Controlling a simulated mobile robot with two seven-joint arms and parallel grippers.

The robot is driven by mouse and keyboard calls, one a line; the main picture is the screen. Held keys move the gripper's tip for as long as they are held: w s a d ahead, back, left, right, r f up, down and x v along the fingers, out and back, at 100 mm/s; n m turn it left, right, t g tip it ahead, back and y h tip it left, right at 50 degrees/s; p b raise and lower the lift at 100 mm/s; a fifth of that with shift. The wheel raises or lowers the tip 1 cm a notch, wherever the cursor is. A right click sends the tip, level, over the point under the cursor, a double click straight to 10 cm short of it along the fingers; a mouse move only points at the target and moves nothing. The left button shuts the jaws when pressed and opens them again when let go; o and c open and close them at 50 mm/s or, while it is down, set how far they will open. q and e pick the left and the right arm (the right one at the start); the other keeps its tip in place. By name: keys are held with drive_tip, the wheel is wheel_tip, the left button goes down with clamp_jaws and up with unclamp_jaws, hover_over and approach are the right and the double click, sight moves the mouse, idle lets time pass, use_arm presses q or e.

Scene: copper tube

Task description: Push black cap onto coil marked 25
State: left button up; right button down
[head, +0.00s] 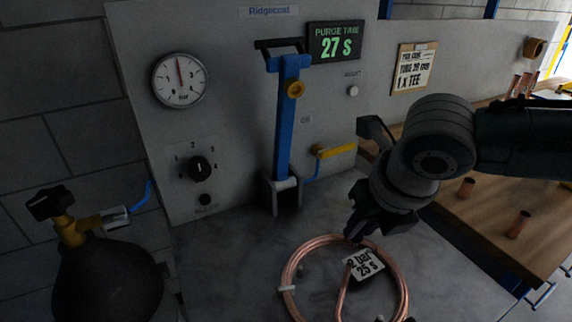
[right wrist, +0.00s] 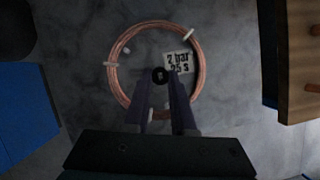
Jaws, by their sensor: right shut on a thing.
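The copper coil (head: 290,272) lies on the grey worktop below the panel, with a white tag (head: 363,264) reading "2 bar 25 s". It also shows as a ring in the right wrist view (right wrist: 114,82). My right gripper (head: 354,236) reaches down over the coil's far side, close to the tag. In the right wrist view its fingers (right wrist: 161,84) are shut on a small round black cap (right wrist: 159,74), seen inside the coil's ring. The cap cannot be made out in the head view. Whether it touches a tube end is hidden. My left gripper is not in view.
A blue lever (head: 284,130) stands on the panel behind the coil, with a gauge (head: 180,80) and knob (head: 200,168) to its left. A dark cylinder with a valve (head: 108,280) stands at lower left. A wooden bench (head: 485,232) with copper pieces is at right.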

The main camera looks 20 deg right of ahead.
sight(350, 266)
drive_tip(key=shift+r, duration=0.15)
wheel_tip(350, 266, down, 6)
drive_tip(key=b, duration=0.4)
drive_tip(key=shift+a, duration=0.1)
idle(0.6)
drive_tip(key=shift+p, duration=0.45)
idle(0.9)
drive_tip(key=shift+f, duration=0.2)
drive_tip(key=shift+f+b, duration=1.5)
drive_tip(key=shift+f, duration=0.2)
drive_tip(key=c, duration=0.7)
unclamp_jaws()
drive_tip(key=shift+o, duration=0.2)
